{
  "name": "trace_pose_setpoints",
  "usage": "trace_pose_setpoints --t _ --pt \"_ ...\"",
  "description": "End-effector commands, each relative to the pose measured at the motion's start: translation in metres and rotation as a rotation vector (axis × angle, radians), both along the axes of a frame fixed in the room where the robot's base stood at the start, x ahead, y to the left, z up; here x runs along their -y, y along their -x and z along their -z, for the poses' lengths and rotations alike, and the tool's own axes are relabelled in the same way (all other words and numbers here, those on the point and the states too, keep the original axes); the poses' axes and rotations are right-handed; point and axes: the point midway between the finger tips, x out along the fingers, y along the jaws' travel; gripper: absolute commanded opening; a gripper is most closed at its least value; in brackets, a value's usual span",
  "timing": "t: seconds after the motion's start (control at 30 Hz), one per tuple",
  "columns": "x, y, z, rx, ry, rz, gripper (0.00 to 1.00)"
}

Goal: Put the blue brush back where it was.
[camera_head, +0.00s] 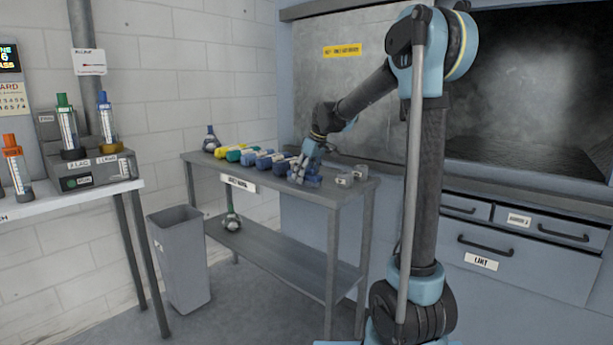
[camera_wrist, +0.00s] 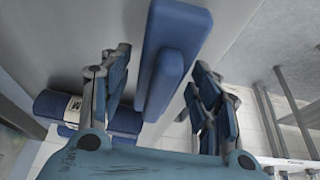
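A blue brush (camera_wrist: 178,40) with a raised blue block on it lies between the fingers of my gripper (camera_wrist: 163,62) in the wrist view. The fingers stand on both sides of it with gaps showing, so my gripper looks open; contact is not visible. In the head view my gripper (camera_head: 304,174) is low over the right half of the grey table (camera_head: 330,188), pointing down, and mostly hides what is under it. Another blue item with a white label (camera_wrist: 58,106) lies at the left in the wrist view. Blue labelled items (camera_head: 264,161) lie left of my gripper.
Yellow (camera_head: 223,152) and teal (camera_head: 236,155) items continue the row leftward, with a dark flask (camera_head: 210,139) at the end. Small clear blocks (camera_head: 345,180) sit just right of my gripper. A grey bin (camera_head: 181,258) stands left of the table. A large metal cabinet (camera_head: 340,90) rises behind.

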Motion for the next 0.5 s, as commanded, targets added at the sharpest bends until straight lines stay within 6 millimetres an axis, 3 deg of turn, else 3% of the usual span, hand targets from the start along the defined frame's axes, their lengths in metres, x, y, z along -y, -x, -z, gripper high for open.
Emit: trace_pose_setpoints --t 0.27,0.5 --pt "0.000 0.000 -0.003 0.000 0.000 0.000 0.57" --pt "0.010 0.008 -0.031 -0.001 0.000 0.002 0.57"
